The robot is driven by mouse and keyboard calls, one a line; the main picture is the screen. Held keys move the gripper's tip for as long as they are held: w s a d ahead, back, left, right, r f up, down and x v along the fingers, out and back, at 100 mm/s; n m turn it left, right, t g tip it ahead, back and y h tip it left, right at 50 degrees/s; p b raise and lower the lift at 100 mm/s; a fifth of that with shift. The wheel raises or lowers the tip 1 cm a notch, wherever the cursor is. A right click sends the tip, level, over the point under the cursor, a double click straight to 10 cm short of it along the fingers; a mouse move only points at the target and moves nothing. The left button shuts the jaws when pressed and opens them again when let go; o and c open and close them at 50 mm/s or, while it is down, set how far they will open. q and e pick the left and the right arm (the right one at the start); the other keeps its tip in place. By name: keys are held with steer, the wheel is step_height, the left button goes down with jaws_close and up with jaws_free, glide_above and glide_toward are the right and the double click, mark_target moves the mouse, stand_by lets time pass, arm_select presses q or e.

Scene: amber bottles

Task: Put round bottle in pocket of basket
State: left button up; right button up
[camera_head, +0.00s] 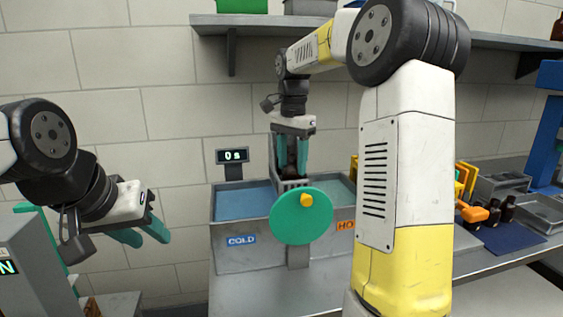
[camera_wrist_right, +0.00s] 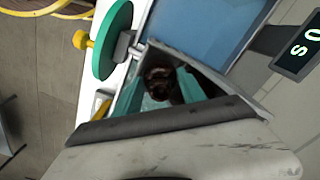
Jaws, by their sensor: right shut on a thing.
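My right gripper (camera_head: 292,175) points down over the middle of the two-tank bath, behind the green disc. Its teal fingers are shut on a dark amber bottle (camera_head: 292,158), which also shows between the fingers in the right wrist view (camera_wrist_right: 158,84). A grey metal part, seemingly the basket (camera_head: 296,184), shows at the fingertips behind the disc. The bottle's lower end is hidden, so I cannot tell whether it is inside a pocket. My left gripper (camera_head: 143,235) is open and empty at the left, its teal fingers apart.
The bath has a blue COLD tank (camera_head: 240,203) on the left and a HOT tank (camera_head: 343,192) on the right. The green disc (camera_head: 301,216) with a yellow knob stands in front. A "0 s" display (camera_head: 234,156) stands behind. Dark bottles (camera_head: 506,209) stand on a blue mat at right.

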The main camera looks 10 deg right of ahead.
steer(key=o, duration=1.4)
step_height(320, 180, up, 12)
steer(key=shift+f, duration=0.15)
steer(key=s+f+n+t, duration=0.2)
steer(key=s+f+n, duration=0.1)
steer(key=s, duration=0.5)
steer(key=s+a+f+n+t+y, duration=0.1)
steer(key=s+f+n, duration=0.3)
steer(key=s, duration=0.4)
steer(key=s+a+f+n+t+y, duration=0.1)
steer(key=s+f+n+t, duration=0.2)
steer(key=s+f, duration=0.3)
steer(key=shift+s+a+f+n, duration=0.1)
steer(key=shift+s+n, duration=0.2)
steer(key=shift+s, duration=0.85)
